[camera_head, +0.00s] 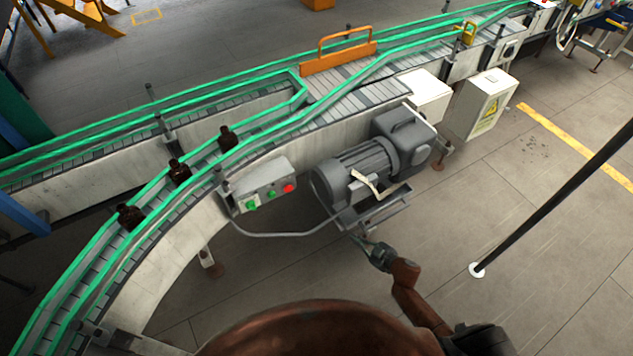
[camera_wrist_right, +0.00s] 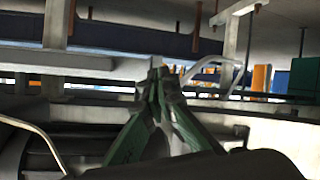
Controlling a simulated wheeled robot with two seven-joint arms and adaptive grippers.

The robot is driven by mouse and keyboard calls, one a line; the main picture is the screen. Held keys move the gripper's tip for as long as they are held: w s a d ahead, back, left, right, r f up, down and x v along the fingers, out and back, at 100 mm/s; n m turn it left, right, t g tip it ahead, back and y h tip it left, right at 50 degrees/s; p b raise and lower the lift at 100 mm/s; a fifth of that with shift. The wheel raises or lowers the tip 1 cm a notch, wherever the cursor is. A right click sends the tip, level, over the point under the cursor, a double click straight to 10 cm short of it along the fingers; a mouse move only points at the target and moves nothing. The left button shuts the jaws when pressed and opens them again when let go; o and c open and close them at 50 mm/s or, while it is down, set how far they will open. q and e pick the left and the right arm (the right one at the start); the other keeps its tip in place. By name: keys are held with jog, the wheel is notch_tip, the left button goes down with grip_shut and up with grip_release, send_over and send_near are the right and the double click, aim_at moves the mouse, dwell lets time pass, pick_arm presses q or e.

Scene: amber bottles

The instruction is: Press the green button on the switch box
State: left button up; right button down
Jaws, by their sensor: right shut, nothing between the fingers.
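The grey switch box (camera_head: 262,187) is mounted on the side of the curved conveyor, left of the motor in the head view. It carries a green button (camera_head: 251,204) at its left, a second small green button (camera_head: 271,194) in the middle and a red button (camera_head: 289,188) at its right. My right gripper (camera_head: 358,238) is below the motor, to the right of and lower than the box, apart from it. Its fingers are shut and empty; they also show in the right wrist view (camera_wrist_right: 157,72). The switch box is not recognisable in the wrist view. My left gripper is not in view.
A grey motor (camera_head: 355,170) juts out from the conveyor right of the box. A grey cable (camera_head: 285,235) loops below the box. Several amber bottles (camera_head: 180,171) stand on the conveyor (camera_head: 165,225). A black post (camera_head: 550,200) stands at right. The floor in front is open.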

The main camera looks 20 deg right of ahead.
jog(key=s+d+f+m+g+h, duration=0.2)
jog(key=s+d+f+m+h, duration=0.1)
jog(key=s+f, duration=0.7)
jog(key=s+d+f+m+g+h, duration=0.2)
jog(key=s+d+f, duration=0.2)
jog(key=s+f, duration=0.55)
jog(key=s+a+f+m+g, duration=0.1)
jog(key=s+f, duration=0.3)
jog(key=s, duration=0.6)
jog(key=s+a+f+m+g, duration=0.1)
jog(key=s+a+f+g, duration=0.1)
jog(key=s, duration=0.8)
jog(key=s+a+f+m+g, duration=0.1)
jog(key=s+f+g, duration=0.3)
jog(key=s, duration=0.7)
notch_tip(320, 180, down, 3)
jog(key=shift+a+r+h, duration=0.1)
jog(key=shift+a+h, duration=0.25)
jog(key=shift+h, duration=0.05)
jog(key=shift+w, duration=0.15)
